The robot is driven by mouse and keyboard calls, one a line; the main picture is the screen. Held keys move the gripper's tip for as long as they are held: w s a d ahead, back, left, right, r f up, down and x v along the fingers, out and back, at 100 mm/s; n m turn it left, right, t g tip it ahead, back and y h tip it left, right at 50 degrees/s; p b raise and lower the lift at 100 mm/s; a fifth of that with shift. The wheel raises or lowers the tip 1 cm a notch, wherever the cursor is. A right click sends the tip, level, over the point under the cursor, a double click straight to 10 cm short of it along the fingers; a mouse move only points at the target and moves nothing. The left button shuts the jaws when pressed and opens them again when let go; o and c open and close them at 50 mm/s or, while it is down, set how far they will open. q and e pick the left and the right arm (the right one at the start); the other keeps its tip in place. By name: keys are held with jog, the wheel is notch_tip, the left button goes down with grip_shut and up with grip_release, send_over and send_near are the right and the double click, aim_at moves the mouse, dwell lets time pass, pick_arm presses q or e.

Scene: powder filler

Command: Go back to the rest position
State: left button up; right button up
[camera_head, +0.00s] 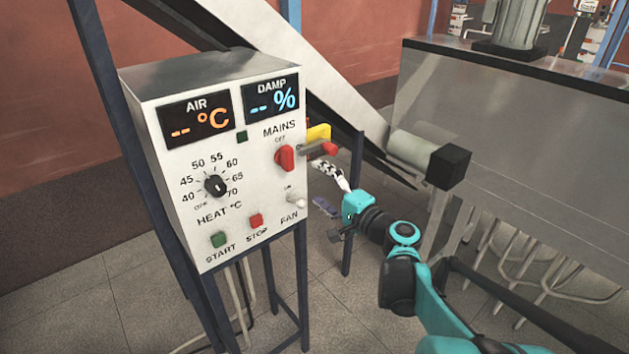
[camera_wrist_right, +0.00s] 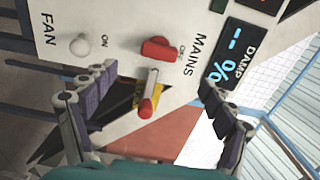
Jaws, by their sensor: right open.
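My right gripper (camera_head: 325,190) is open beside the right side of the control box (camera_head: 235,240), with its fingers towards the box. In the right wrist view, the fingers of this gripper (camera_wrist_right: 160,100) are spread wide apart. Nothing is held between them. Beyond the gap show the red MAINS knob (camera_wrist_right: 155,49) and a red-tipped lever (camera_wrist_right: 147,106) with a yellow part behind it. In the head view, the MAINS knob (camera_head: 285,158) is on the box front and the red and yellow lever (camera_head: 318,143) sticks out at its right side. My left gripper is not in view.
The box front has a HEAT dial (camera_head: 215,186), a green START button (camera_head: 218,240), a red STOP button (camera_head: 256,221) and a FAN switch (camera_head: 297,202). Both displays show dashes. A large metal tank (camera_head: 510,130) stands at the right. Dark stand legs (camera_head: 355,200) rise near my gripper.

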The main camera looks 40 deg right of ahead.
dwell(0.4)
jog(key=s+a+f+n+g+y+b, duration=0.1)
jog(key=s+a+f+n+g+b, duration=0.3)
jog(key=a+f, duration=0.55)
jog(key=s+a+f+n+g+y+b, duration=0.1)
jog(key=s+a+f+n+g+b, duration=0.25)
jog(key=a+f, duration=0.55)
jog(key=s+a+f+n+g+h+b, duration=0.3)
jog(key=s+f+n+b, duration=0.1)
jog(key=s+f+n, duration=0.4)
notch_tip(320, 180, down, 3)
jog(key=shift+s+a+r+n+h+b, duration=0.2)
jog(key=shift+s+n+h+b, duration=0.15)
jog(key=shift+n, duration=0.3)
jog(key=shift+d+f, duration=0.1)
